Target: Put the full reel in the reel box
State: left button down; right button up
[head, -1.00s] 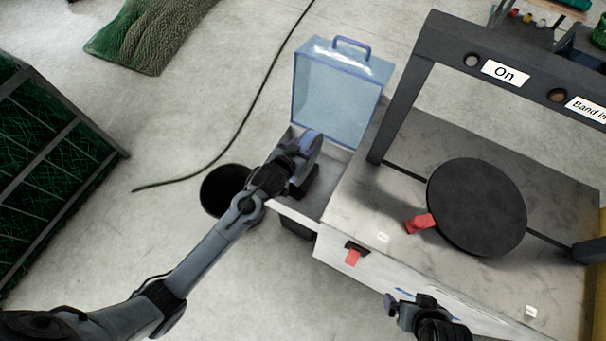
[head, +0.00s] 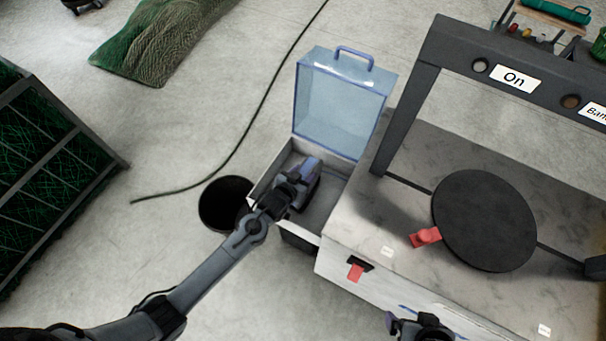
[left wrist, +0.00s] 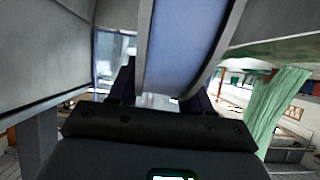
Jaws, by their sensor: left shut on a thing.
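The reel (head: 308,168) is a grey disc with a blue-violet edge. My left gripper (head: 298,186) is shut on it and holds it upright inside the open reel box (head: 328,205). Whether the reel touches the box floor is hard to tell. In the left wrist view the reel (left wrist: 185,45) fills the upper middle, between the dark fingers of my left gripper (left wrist: 165,95). The box has pale walls and a clear blue lid (head: 343,105) standing raised at the back. My right gripper (head: 420,325) is at the bottom edge, partly cut off; its jaws are unclear.
A machine table (head: 400,250) with a black disc (head: 484,220), a red clamp (head: 425,237) and a dark frame (head: 400,115) stands right of the box. A round black bin (head: 224,203) is left of it. A net cage (head: 60,160) stands far left.

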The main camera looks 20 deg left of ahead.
pick_arm(q)
jog(key=shift+w, duration=0.1)
jog(key=shift+c, duration=2.4)
grip_release()
jog(key=s+a+r+g+p, duration=0.1)
jog(key=s+r, duration=0.3)
jog(key=s, duration=0.6)
jog(key=s+a+r+g+y+p, duration=0.1)
jog(key=s+r+g, duration=0.3)
jog(key=s, duration=0.6)
jog(key=s+a+r+g+p, duration=0.1)
jog(key=s+a+r+g, duration=0.1)
jog(key=s, duration=0.8)
jog(key=shift+s+a+r+g, duration=0.4)
jog(key=shift+r+g, duration=0.3)
jog(key=shift+r, duration=0.2)
jog(key=shift+r, duration=0.1)
